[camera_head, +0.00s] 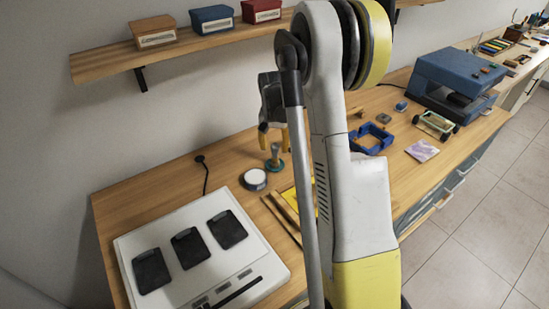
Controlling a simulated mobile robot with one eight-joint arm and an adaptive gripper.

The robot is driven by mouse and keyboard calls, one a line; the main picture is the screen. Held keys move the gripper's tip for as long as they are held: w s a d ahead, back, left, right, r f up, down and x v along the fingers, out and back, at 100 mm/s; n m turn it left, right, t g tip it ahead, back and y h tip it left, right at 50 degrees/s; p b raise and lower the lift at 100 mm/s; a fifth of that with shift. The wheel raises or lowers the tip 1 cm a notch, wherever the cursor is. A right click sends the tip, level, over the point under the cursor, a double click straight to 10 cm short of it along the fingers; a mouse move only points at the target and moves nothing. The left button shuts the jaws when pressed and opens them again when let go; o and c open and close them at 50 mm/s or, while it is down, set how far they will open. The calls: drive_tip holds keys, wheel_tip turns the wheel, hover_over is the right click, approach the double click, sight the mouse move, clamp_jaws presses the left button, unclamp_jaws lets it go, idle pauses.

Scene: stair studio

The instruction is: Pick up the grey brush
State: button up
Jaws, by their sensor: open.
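My gripper (274,143) points down over the bench, with its two yellow fingers apart. Just below the fingertips stands a small upright object (275,155) with a greyish handle and a teal round base. It may be the grey brush, but it is too small to tell. The fingers appear above or around its top; I cannot tell if they touch it. My arm hides part of the bench to the right of it.
A round white-topped puck (254,179) lies just left of the upright object. A white device (130,243) with dark pads fills the near left. A blue frame (372,138) and blue machine (455,80) stand right. A wall shelf (100,66) holds boxes above.

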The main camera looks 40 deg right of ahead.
sight(275, 155)
drive_tip(key=f, duration=0.1)
drive_tip(key=f+b, duration=0.1)
drive_tip(key=f, duration=0.2)
drive_tip(key=shift+w+d+f+b, duration=0.1)
drive_tip(key=shift+d+f+b, duration=0.15)
drive_tip(key=shift+f+b, duration=0.15)
drive_tip(key=shift+r, duration=0.1)
clamp_jaws()
wheel_tip(275, 155, up, 4)
drive_tip(key=shift+r+p, duration=0.25)
drive_tip(key=shift+p, duration=0.75)
drive_tip(key=s+d+r+p, duration=0.2)
drive_tip(key=s+d+r, duration=0.4)
drive_tip(key=d, duration=0.3)
drive_tip(key=shift+s+d+r+p, duration=0.25)
drive_tip(key=shift+s+d+p, duration=0.05)
drive_tip(key=shift+p, duration=0.05)
